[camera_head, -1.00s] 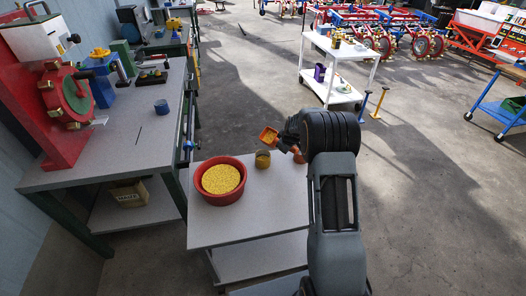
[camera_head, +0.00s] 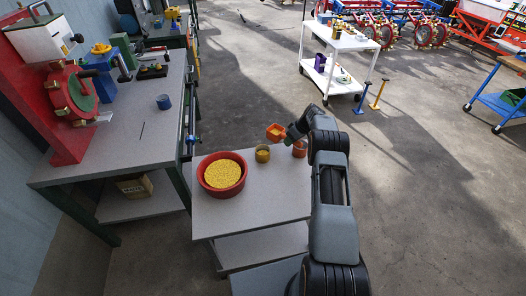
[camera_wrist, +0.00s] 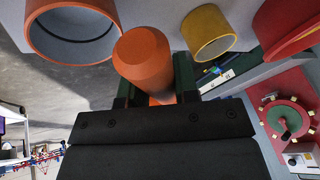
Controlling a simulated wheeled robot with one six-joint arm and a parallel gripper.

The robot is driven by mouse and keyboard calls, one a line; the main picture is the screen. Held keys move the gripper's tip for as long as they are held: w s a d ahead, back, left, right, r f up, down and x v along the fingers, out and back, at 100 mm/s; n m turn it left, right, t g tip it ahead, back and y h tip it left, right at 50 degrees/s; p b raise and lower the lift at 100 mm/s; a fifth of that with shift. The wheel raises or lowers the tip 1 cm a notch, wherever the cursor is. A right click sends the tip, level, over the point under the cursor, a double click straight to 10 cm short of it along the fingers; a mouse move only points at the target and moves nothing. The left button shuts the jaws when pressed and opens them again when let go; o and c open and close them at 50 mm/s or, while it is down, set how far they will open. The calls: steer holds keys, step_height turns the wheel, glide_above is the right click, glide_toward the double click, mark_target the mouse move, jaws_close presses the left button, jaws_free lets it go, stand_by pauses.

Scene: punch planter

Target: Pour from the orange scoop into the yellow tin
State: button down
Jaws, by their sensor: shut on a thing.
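The orange scoop (camera_head: 275,131) is held above the back edge of the small grey table, behind the yellow tin. Its orange body also shows in the wrist view (camera_wrist: 142,52). My gripper (camera_wrist: 155,90) is shut on its handle. The yellow tin (camera_head: 262,155) stands upright on the table, apart from the scoop and a little nearer the camera. In the wrist view the yellow tin (camera_wrist: 208,32) is right of the scoop.
A red bowl (camera_head: 242,184) full of yellow grain stands left of the yellow tin. An orange-rimmed tin (camera_head: 300,151) stands to its right, close to my wrist. The table's front (camera_head: 265,220) is clear. A workbench (camera_head: 125,140) is at the left.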

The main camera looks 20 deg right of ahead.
steer(key=shift+r, duration=0.2)
steer(key=shift+r+p, duration=0.45)
steer(key=shift+r, duration=1.9)
steer(key=s+a+r+m+t, duration=0.15)
steer(key=s+a, duration=0.35)
steer(key=a, duration=0.6)
steer(key=s+a+f+m+h, duration=0.1)
steer(key=s+a+m, duration=0.3)
steer(key=s, duration=0.9)
steer(key=shift+s+a, duration=0.2)
steer(key=shift+a, duration=0.3)
steer(key=shift+f+t, duration=0.1)
steer(key=shift+t, duration=0.15)
